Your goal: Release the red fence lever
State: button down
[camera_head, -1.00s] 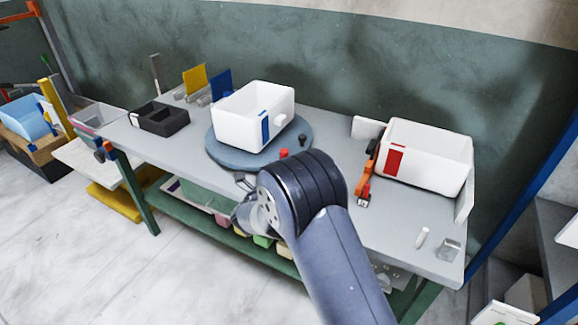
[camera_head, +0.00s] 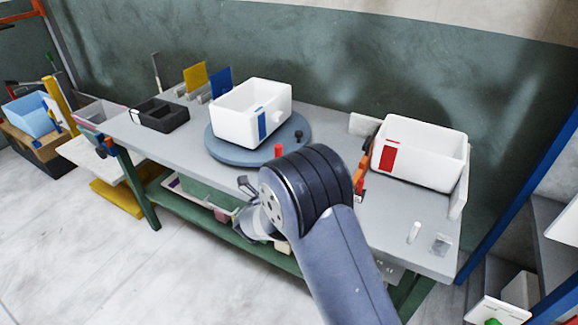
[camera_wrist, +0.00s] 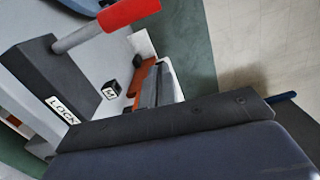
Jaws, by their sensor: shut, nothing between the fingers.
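An orange-red lever-like part (camera_head: 364,165) stands at the left side of the white bin with a red mark (camera_head: 425,155). My arm hides its lower end in the head view. In the wrist view an orange part (camera_wrist: 143,72) shows beyond my fingers, beside a small dark block with a white label (camera_wrist: 111,91). My gripper (camera_head: 244,184) is at the table's front edge, left of the orange-red part and apart from it. In the wrist view the grey fingers (camera_wrist: 158,82) are together and empty.
A dark block marked LOCK (camera_wrist: 60,95) with a red-tipped rod (camera_wrist: 130,12) is close to my gripper. A round turntable (camera_head: 225,150) carries a white bin with a blue mark (camera_head: 250,108). A white cylinder (camera_head: 414,232) and a clear block (camera_head: 441,243) stand at the table's right front.

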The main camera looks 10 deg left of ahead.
jog(key=b+v, duration=0.1)
jog(key=v, duration=0.7)
jog(key=shift+a, duration=0.4)
jog(key=shift+s, duration=0.1)
jog(key=w+d+f+m+b, duration=0.3)
jog(key=w+d+m+b, duration=0.2)
jog(key=w+b, duration=0.2)
jog(key=shift+f+x, duration=0.3)
jog(key=shift+x, duration=0.95)
jog(key=shift+a, duration=0.1)
